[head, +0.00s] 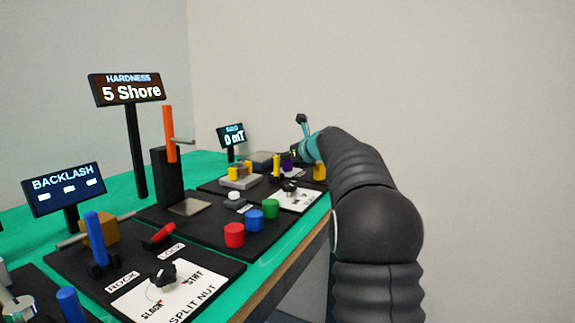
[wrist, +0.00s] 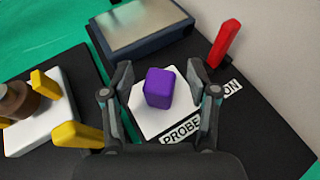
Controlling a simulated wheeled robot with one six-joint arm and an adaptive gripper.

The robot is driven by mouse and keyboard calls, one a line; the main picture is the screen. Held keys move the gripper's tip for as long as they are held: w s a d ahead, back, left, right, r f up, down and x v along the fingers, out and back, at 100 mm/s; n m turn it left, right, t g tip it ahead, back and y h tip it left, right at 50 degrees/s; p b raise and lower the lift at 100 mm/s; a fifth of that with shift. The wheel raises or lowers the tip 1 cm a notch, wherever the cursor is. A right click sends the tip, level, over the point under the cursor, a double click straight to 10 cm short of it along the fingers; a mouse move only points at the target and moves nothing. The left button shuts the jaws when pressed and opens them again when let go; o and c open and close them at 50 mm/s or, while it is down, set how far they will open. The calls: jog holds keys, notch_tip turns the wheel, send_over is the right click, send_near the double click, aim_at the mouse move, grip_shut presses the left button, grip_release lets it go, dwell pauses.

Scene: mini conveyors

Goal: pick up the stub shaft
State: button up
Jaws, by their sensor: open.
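I cannot tell for sure which thing is the stub shaft. A silver rod (head: 72,241) sticks out of a mustard block at the left of the head view, and a silver cylinder (head: 18,307) is cut off at the lower left corner. My gripper (wrist: 166,87) is open, with its fingers on either side of a purple block (wrist: 160,88) and nothing gripped. The purple block stands on a white label marked PROBE; it also shows in the head view (head: 287,159). Contact between fingers and block is not visible.
A red lever (wrist: 224,43) stands right of the purple block and a grey metal-topped box (wrist: 142,30) behind it. Yellow clamps and a brown cylinder (wrist: 17,103) are at left. Red (head: 234,236), blue and green cylinders stand near the table edge.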

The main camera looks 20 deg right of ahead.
jog(key=shift+w, duration=0.1)
jog(key=shift+c, duration=0.2)
grip_shut()
